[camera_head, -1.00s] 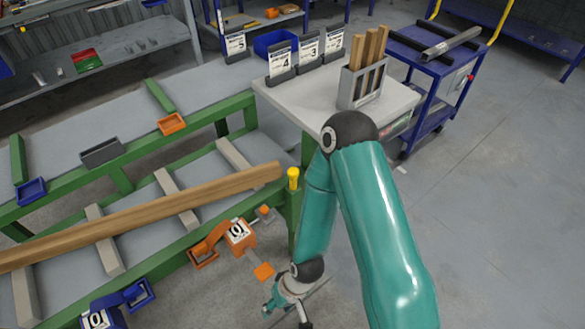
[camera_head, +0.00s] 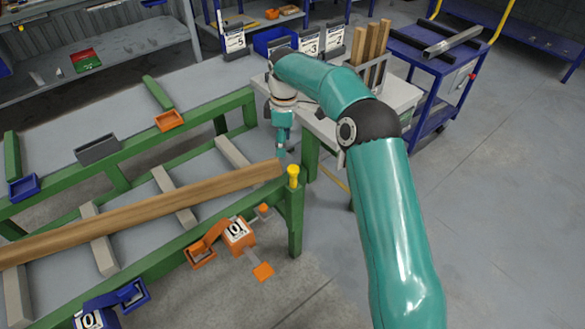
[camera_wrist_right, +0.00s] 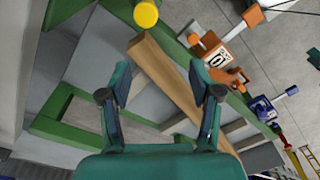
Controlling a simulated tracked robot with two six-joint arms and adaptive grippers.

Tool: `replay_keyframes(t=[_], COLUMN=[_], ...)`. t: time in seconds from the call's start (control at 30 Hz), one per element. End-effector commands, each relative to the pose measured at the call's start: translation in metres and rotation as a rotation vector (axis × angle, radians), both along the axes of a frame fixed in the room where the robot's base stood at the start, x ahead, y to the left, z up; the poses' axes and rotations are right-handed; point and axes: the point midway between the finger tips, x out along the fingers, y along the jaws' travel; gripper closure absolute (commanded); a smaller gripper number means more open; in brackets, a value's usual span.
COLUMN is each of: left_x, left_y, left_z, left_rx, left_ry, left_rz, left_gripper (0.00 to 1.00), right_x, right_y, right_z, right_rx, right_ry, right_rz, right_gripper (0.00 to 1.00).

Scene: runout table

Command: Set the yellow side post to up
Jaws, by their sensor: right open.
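The yellow side post (camera_head: 293,175) stands upright at the near right corner of the green runout frame, just past the end of a long wooden beam (camera_head: 150,212). Its round yellow top (camera_wrist_right: 146,14) is at the upper edge of the right wrist view, beyond the beam's end (camera_wrist_right: 150,50). My right gripper (camera_head: 281,152) hangs above the frame's end, behind and slightly left of the post in the head view, apart from it. In the right wrist view its two fingers (camera_wrist_right: 160,94) are spread with nothing held between them. My left gripper is out of view.
An orange stop (camera_head: 238,235) marked with a number and a blue one (camera_head: 95,318) are along the frame's near side. A white-topped table (camera_head: 402,98) with a holder of wooden sticks (camera_head: 372,45) stands behind my right arm. Floor at right is clear.

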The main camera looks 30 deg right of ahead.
Motion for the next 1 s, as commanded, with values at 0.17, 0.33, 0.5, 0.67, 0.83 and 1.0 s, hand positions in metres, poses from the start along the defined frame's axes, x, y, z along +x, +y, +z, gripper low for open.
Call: replay_keyframes(t=[0.17, 0.33, 0.5, 0.67, 0.83, 1.0], left_x=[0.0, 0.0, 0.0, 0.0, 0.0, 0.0], left_y=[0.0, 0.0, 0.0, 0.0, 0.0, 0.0], left_z=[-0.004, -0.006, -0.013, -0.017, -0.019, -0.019], left_rx=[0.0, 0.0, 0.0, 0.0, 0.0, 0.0], left_ry=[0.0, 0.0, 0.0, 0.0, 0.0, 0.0], left_rz=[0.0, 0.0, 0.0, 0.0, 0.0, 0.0], left_gripper=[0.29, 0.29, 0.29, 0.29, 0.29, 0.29], right_x=[-0.002, -0.005, -0.006, -0.006, -0.006, -0.005], right_y=[-0.025, -0.03, -0.03, -0.03, -0.03, -0.029], right_z=[0.045, 0.047, 0.022, -0.011, -0.047, -0.08], right_rx=[-0.037, -0.044, -0.043, -0.043, -0.042, -0.042], right_ry=[-0.006, -0.001, 0.002, 0.002, 0.002, 0.0], right_rz=[0.025, 0.031, 0.031, 0.03, 0.03, 0.03], right_gripper=[0.37, 0.37, 0.37, 0.37, 0.37, 0.37])
